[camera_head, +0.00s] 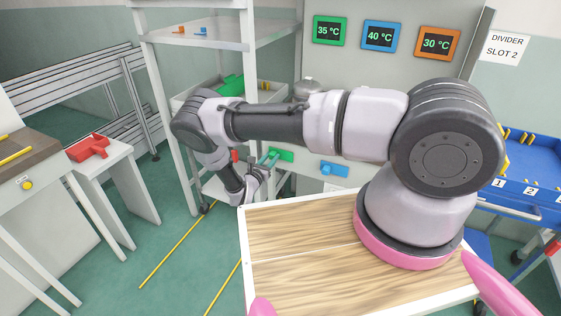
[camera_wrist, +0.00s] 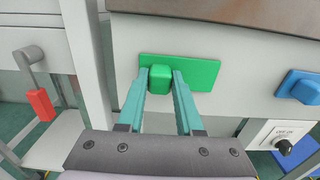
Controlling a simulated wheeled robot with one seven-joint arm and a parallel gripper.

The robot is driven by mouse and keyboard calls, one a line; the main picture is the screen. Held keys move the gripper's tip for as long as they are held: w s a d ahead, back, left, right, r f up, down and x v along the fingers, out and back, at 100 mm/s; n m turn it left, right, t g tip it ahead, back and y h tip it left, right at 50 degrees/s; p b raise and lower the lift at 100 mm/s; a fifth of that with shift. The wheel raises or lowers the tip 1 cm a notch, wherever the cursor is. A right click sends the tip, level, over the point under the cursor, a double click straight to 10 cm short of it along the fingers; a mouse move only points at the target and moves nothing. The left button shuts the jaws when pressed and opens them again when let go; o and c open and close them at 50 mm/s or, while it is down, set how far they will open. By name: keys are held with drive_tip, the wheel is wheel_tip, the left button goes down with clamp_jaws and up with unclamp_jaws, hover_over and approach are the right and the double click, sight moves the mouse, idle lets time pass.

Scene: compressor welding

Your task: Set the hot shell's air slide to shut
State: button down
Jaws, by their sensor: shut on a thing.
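A green slide knob (camera_wrist: 160,80) sits on a green plate (camera_wrist: 206,75) on the grey cabinet front, toward the plate's left part. My gripper (camera_wrist: 160,88) has its two teal fingers around the knob, shut on it. In the head view the gripper (camera_head: 266,162) is at the green plate (camera_head: 284,155), partly hidden by my arm. A blue slide (camera_wrist: 301,86) is to the right, apart from my fingers; it also shows in the head view (camera_head: 334,169). Above, a green display (camera_head: 330,30) reads 35 °C, a blue one (camera_head: 380,36) 40 °C and an orange one (camera_head: 437,43) 30 °C.
A red handle (camera_wrist: 40,104) hangs left of the fingers, beyond a grey post (camera_wrist: 84,60). A black dial (camera_wrist: 284,146) is at lower right. A shelf rack (camera_head: 150,60) stands left of the cabinet. A blue bin cart (camera_head: 525,170) is at right.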

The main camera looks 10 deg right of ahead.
drive_tip(key=shift+w+a, duration=0.15)
drive_tip(key=shift+a, duration=0.1)
drive_tip(key=c, duration=0.6)
unclamp_jaws()
drive_tip(key=shift+a, duration=0.1)
drive_tip(key=shift+o, duration=0.2)
drive_tip(key=v, duration=1)
drive_tip(key=shift+s+a, duration=0.15)
drive_tip(key=shift+s, duration=0.15)
